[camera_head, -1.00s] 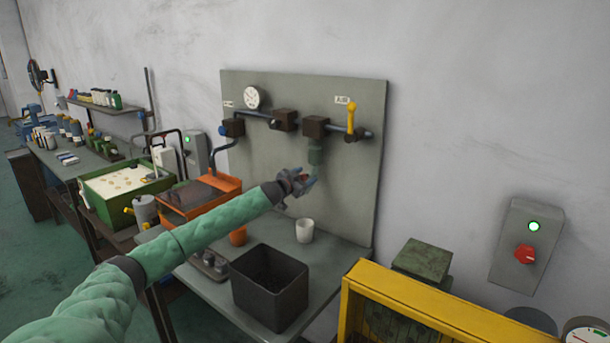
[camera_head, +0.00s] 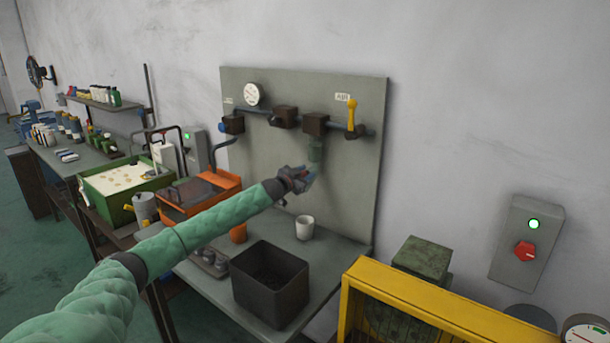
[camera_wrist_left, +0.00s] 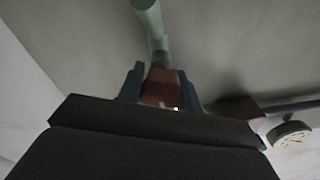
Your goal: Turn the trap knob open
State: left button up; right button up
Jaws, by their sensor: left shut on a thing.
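The trap (camera_head: 316,152) is a green-grey bowl hanging under the right brown block of the pipe on the grey panel. Its reddish-brown knob shows in the left wrist view (camera_wrist_left: 158,90), below a greenish stem. My left gripper (camera_head: 312,176) is just under the trap in the head view. In the left wrist view its two dark blue fingers (camera_wrist_left: 160,92) stand on either side of the knob and are shut on it. The knob is mostly hidden by the gripper in the head view. My right gripper is not in view.
The panel (camera_head: 352,200) also carries a pressure gauge (camera_head: 252,94) and a yellow lever (camera_head: 351,113). Below stand a white cup (camera_head: 304,227) and a dark bin (camera_head: 270,285). A yellow frame (camera_head: 420,307) is at the lower right.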

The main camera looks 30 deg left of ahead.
pick_arm(q)
jog(key=m, duration=0.3)
jog(key=shift+d+f+m, duration=0.1)
jog(key=shift+f+m, duration=0.05)
jog(key=shift+m, duration=1.05)
jog(key=shift+f+m, duration=0.1)
jog(key=shift+m, duration=0.9)
jog(key=m, duration=0.8)
jog(key=shift+f, duration=0.2)
jog(key=shift+m, duration=0.8)
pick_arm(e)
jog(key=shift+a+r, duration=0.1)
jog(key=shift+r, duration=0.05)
pick_arm(q)
jog(key=shift+d+m, duration=0.1)
jog(key=shift+m, duration=0.2)
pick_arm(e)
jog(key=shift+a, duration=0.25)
